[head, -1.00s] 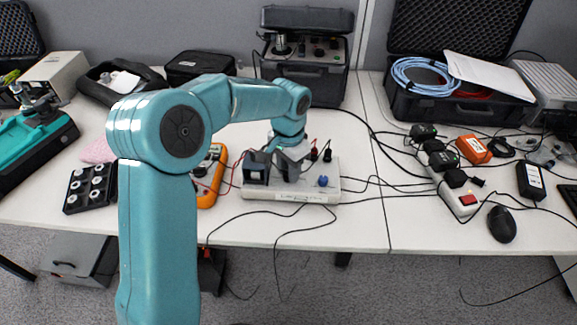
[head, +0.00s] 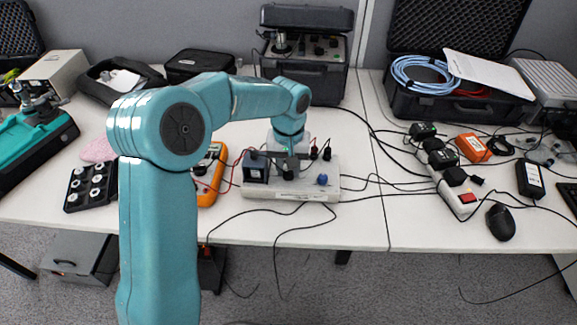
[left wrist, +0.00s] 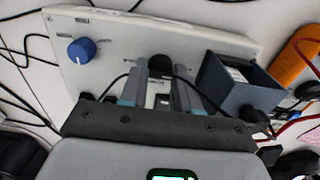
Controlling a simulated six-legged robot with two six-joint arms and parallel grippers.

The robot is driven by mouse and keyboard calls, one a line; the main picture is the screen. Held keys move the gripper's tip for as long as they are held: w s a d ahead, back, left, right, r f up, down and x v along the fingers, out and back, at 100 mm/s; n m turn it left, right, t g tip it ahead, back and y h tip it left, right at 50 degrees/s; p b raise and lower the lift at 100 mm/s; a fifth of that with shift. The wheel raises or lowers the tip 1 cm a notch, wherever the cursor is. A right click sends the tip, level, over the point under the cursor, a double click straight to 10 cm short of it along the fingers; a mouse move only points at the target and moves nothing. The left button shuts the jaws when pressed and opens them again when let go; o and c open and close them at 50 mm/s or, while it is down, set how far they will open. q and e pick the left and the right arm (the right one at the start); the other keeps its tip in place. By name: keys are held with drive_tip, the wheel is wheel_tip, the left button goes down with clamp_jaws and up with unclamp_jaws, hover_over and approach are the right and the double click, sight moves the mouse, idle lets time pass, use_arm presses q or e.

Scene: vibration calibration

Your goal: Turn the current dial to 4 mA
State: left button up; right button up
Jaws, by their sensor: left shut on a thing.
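The white calibration box (head: 262,191) stands near the front edge of the table, and its panel (left wrist: 130,45) also shows in the left wrist view. A blue knob (head: 322,179) sits towards its right end; it shows at the upper left of the left wrist view (left wrist: 81,50). A black knob (left wrist: 160,66) sits in the middle of the panel. My left gripper (head: 289,161) is over the panel, its fingers (left wrist: 160,82) on either side of the black knob and shut on it. Dial markings are too small to read. My right gripper is in neither view.
An orange multimeter (head: 209,176) lies to the left. Red and black leads cross the table around the box. A power strip (head: 458,197) lies to the right.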

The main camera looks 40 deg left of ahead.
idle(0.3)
use_arm(q)
drive_tip(key=o, duration=1.1)
drive_tip(key=shift+a, duration=0.1)
drive_tip(key=shift+c, duration=0.2)
wheel_tip(320, 180, up, 16)
drive_tip(key=p, duration=0.3)
drive_tip(key=shift+r, duration=0.15)
